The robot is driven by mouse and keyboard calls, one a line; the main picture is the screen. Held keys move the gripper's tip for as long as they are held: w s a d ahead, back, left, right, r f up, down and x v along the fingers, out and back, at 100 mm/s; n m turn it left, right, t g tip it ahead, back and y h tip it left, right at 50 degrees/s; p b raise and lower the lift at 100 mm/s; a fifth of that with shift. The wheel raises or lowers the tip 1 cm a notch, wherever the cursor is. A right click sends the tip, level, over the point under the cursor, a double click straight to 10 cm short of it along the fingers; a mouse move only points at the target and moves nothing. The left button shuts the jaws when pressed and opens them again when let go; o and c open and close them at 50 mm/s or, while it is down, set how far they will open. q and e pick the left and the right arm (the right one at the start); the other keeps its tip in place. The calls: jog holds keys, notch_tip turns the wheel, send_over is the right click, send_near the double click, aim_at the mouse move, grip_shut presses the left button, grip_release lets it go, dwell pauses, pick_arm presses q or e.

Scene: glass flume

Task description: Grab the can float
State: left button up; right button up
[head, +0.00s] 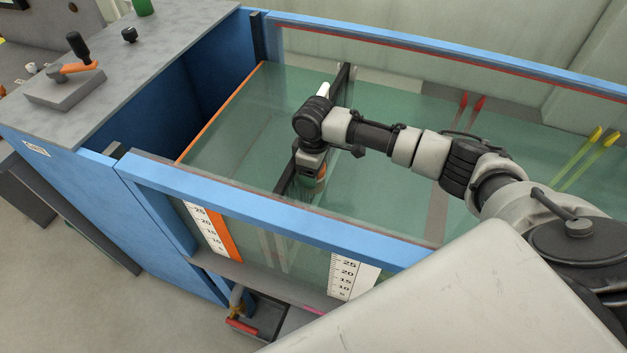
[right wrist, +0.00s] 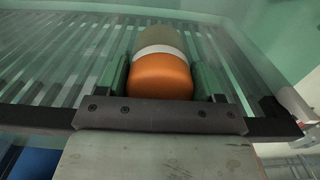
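The can float (right wrist: 160,75) is orange at its near end, with a white band and an olive-grey far end. In the right wrist view the green fingers of my right gripper (right wrist: 161,85) lie along both sides of the float, with no clear gap. The gripper looks shut on it. The head view hides most of the float behind the wrist. My left gripper is out of view.
A dark slatted rack (right wrist: 50,70) lies beyond the float. The glass flume has a blue front rail (head: 270,215) and a blue back rail (head: 450,47). Red markers (head: 470,108) and yellow markers (head: 595,150) stand to the right. Open water lies left of the gripper.

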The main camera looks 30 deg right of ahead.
jog(key=c, duration=0.6)
jog(key=shift+r, duration=0.1)
